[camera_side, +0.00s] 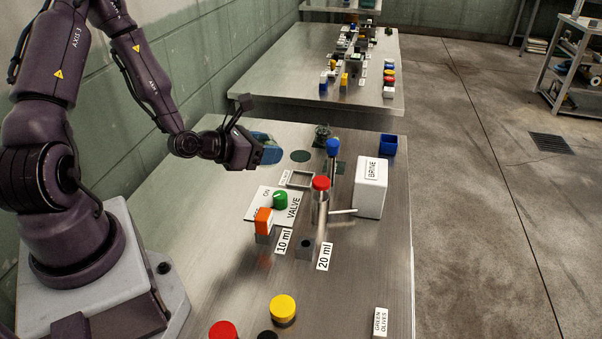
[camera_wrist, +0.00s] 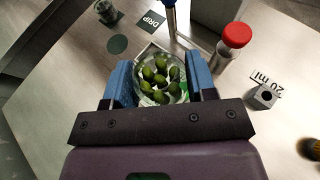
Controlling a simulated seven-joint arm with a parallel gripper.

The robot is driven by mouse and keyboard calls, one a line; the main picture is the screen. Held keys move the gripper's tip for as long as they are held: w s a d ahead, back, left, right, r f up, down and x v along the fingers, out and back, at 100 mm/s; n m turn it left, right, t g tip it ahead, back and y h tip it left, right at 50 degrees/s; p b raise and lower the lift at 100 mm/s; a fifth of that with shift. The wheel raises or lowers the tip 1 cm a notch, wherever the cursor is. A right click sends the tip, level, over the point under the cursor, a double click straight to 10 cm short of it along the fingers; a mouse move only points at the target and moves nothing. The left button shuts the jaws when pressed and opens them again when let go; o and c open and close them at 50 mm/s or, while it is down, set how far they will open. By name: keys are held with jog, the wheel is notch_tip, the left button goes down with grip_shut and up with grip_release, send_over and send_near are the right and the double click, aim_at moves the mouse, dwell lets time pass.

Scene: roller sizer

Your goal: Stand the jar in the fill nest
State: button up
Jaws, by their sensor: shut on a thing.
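My gripper (camera_side: 268,152) is shut on a clear jar with several green olives (camera_wrist: 160,82). The jar is between the two blue fingers in the wrist view, its open mouth facing the camera. In the side view the jar (camera_side: 262,139) shows as a blurred glassy shape by the fingers, held above the bench. A square-framed nest (camera_side: 300,179) sits on the bench to the right of and below the gripper in the side view. In the wrist view its edge (camera_wrist: 146,50) shows just beyond the jar, which hides part of it.
A blue-capped post (camera_side: 333,150) and a red-capped cylinder with a lever (camera_side: 321,200) stand close beside the nest. The white BRINE box (camera_side: 371,188) stands to the right. A green valve knob (camera_side: 280,200) and orange-topped block (camera_side: 264,222) are in front. A dark disc (camera_side: 300,156) lies behind.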

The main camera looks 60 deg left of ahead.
jog(key=w+a+f, duration=0.2)
jog(key=w+f, duration=0.1)
jog(key=w, duration=0.4)
send_over(301, 180)
jog(key=f, duration=0.5)
jog(key=shift+s+d+f, duration=0.1)
jog(key=shift+s+f, duration=0.1)
jog(key=shift+s, duration=0.05)
jog(key=shift+w+f, duration=0.15)
jog(key=shift+f, duration=0.75)
jog(key=shift+w+f, duration=0.1)
jog(key=shift+f, duration=0.75)
jog(key=shift+f, duration=0.15)
jog(key=o, duration=1)
jog(key=shift+c, duration=0.2)
